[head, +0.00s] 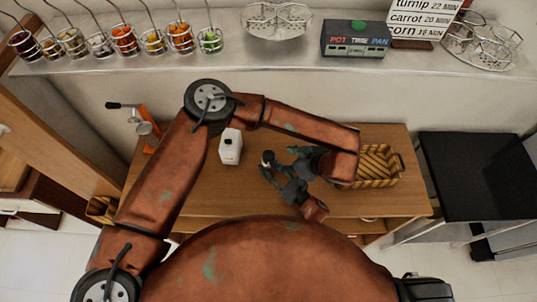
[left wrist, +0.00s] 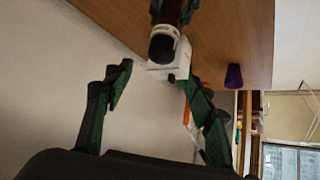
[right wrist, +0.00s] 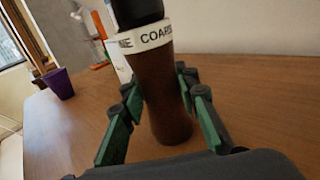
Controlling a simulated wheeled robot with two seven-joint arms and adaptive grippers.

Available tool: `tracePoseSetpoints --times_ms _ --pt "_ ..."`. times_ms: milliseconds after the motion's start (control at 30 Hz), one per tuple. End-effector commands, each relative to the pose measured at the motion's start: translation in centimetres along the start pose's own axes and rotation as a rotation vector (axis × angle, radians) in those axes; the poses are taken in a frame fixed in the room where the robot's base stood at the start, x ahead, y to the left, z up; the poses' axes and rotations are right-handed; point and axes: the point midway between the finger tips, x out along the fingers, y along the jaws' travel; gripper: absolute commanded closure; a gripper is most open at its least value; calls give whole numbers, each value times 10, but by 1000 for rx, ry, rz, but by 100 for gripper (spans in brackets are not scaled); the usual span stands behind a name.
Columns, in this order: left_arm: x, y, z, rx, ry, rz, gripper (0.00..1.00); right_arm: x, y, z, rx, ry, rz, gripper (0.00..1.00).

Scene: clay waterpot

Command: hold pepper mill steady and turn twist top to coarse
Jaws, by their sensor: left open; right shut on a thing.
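The pepper mill has a dark brown body (right wrist: 160,95), a white ring (right wrist: 152,38) reading "COARSE" with part of another word to its left, and a black top (right wrist: 137,10). It stands upright on the wooden table. My right gripper (right wrist: 158,88) is shut on the body below the ring. In the left wrist view the black top (left wrist: 162,46) shows near the gap between the spread fingers of my left gripper (left wrist: 155,78), which is open and apart from it. In the head view my left gripper (head: 294,156) is beside the mill, which is mostly hidden there.
A white box (head: 230,148) stands left of the mill. A purple cup (right wrist: 58,84) is farther along the table. An orange grinder-like device (head: 147,131) stands at the table's left end, a woven basket (head: 384,178) at the right. A shelf (head: 280,58) with jars runs behind.

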Motion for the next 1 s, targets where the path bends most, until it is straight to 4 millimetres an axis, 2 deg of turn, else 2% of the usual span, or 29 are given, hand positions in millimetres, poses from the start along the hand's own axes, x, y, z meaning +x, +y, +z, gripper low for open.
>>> tracePoseSetpoints --times_ms 300,500,700,1000 --pt "61 -2 1 -2 -4 -5 49 0 0 0 0 -1 0 100" --pt "93 -2 1 -3 -5 -4 49 0 0 0 0 -1 0 100" --pt "107 -1 1 -2 -4 -2 49 0 0 0 0 -1 0 100" --pt "109 -1 1 -2 -5 -2 49 0 0 0 0 -1 0 100"
